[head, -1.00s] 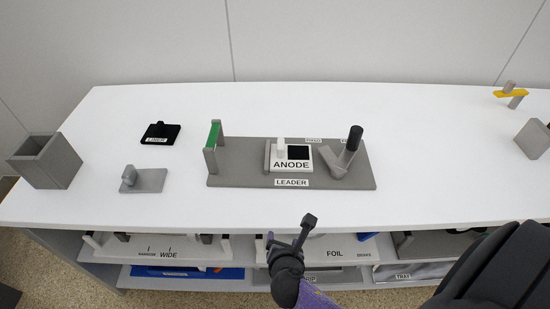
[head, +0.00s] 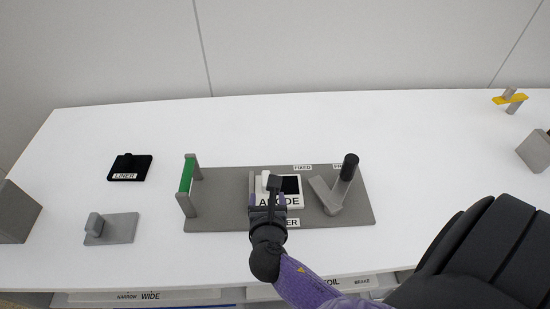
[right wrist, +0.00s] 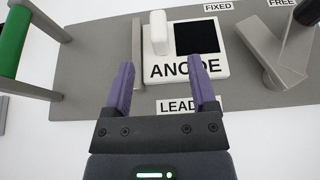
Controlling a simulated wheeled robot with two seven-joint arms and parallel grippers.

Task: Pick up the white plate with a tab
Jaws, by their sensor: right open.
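The white plate with a tab (head: 293,200) lies on the grey LEADER base (head: 225,212). It is marked ANODE, has a black square, and its white upright tab stands at its left side. In the right wrist view the plate (right wrist: 213,64) and the tab (right wrist: 159,33) show clearly ahead of the fingers. My right gripper (head: 268,203) partly covers the plate in the head view. In the right wrist view its purple fingers (right wrist: 165,88) are open, with nothing between them, at the plate's near edge and short of the tab. My left gripper is out of view.
A green bar on posts (head: 187,177) stands left on the base; a grey bracket with a black knob (head: 345,180) stands right. A black LINER plate (head: 130,167) and a grey tabbed plate (head: 112,228) lie further left. The white table (head: 420,130) is clear behind.

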